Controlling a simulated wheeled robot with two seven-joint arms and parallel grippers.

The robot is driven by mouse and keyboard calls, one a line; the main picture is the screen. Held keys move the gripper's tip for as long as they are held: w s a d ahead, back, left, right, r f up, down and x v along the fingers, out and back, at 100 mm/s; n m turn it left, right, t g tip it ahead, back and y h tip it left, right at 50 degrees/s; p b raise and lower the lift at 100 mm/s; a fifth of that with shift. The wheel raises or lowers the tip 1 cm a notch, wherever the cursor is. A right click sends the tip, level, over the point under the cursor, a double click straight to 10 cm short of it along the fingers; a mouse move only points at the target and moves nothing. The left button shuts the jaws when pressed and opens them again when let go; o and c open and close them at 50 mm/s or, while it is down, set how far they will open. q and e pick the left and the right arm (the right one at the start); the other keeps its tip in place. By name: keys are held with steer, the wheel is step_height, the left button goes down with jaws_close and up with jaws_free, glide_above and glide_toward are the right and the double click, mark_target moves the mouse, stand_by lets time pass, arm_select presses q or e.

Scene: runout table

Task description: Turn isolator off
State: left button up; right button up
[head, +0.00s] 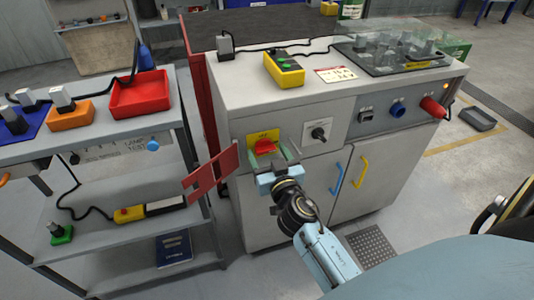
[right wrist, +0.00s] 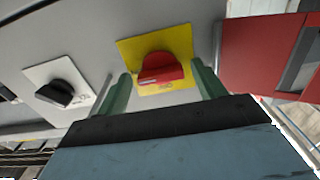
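The isolator is a red rotary handle (head: 265,147) on a yellow plate (head: 254,137) on the front of the grey cabinet. It also shows in the right wrist view as a red knob (right wrist: 160,70) on its yellow plate (right wrist: 183,45). My right gripper (head: 272,160) is at the isolator, with green fingers apart on either side of the red handle. In the right wrist view the fingers (right wrist: 163,92) stand open, with gaps to the knob; contact is not visible. My left gripper is not in view.
A black rotary switch (head: 318,133) on a white plate is right of the isolator. A red hinged flap (head: 211,174) sticks out to the left. Blue (head: 337,178) and yellow (head: 361,174) door handles are below. A shelf rack (head: 100,235) stands at left.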

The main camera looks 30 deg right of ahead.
steer(key=c, duration=0.8)
steer(key=shift+c, duration=0.2)
